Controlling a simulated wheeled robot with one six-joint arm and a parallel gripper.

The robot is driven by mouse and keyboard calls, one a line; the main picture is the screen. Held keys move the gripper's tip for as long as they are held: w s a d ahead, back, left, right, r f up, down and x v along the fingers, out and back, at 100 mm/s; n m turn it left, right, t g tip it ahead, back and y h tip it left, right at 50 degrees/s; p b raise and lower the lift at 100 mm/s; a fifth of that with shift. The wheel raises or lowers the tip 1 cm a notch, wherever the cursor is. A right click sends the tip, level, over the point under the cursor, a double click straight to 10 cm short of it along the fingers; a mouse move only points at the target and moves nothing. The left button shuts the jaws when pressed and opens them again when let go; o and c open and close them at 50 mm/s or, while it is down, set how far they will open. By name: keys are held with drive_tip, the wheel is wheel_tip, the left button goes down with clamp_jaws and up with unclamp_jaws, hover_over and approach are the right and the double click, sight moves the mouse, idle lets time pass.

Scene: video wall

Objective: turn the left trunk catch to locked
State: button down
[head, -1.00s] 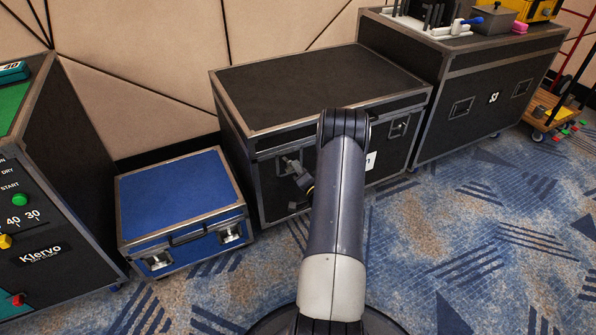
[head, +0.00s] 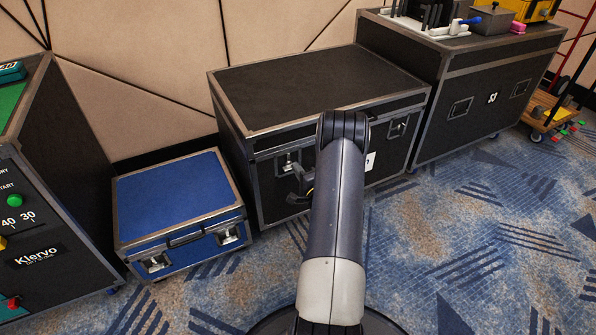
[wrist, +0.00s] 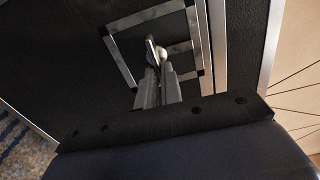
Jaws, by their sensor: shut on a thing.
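The black trunk (head: 320,82) with metal edges stands against the wall in the head view. Its left catch (head: 287,160) is on the front face, partly behind my gripper (head: 297,169). In the wrist view, the catch's silver lever (wrist: 151,49) stands out from a metal-framed recess (wrist: 118,72). My gripper (wrist: 158,82) is shut on this lever, its two grey fingers close together around it. The lever's lower part is hidden between the fingers. The trunk's right catch (head: 398,127) shows beside my arm, and my arm covers part of the front face.
A blue case (head: 175,190) sits on the floor left of the trunk. A black cabinet with coloured knobs (head: 40,215) stands further left. A second black case (head: 480,95) stands at the right, with a small trolley (head: 552,108) beyond it. Carpet in front is clear.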

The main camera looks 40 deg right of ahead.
idle(0.3)
drive_tip(key=c, duration=1.6)
unclamp_jaws()
drive_tip(key=p+v, duration=0.2)
drive_tip(key=v, duration=0.9)
drive_tip(key=shift+d+f+p, duration=0.1)
drive_tip(key=shift+p, duration=0.3)
drive_tip(key=shift+w, duration=0.2)
drive_tip(key=b+x, duration=0.2)
drive_tip(key=x, duration=0.8)
drive_tip(key=shift+w+b, duration=0.3)
drive_tip(key=shift+b, duration=0.05)
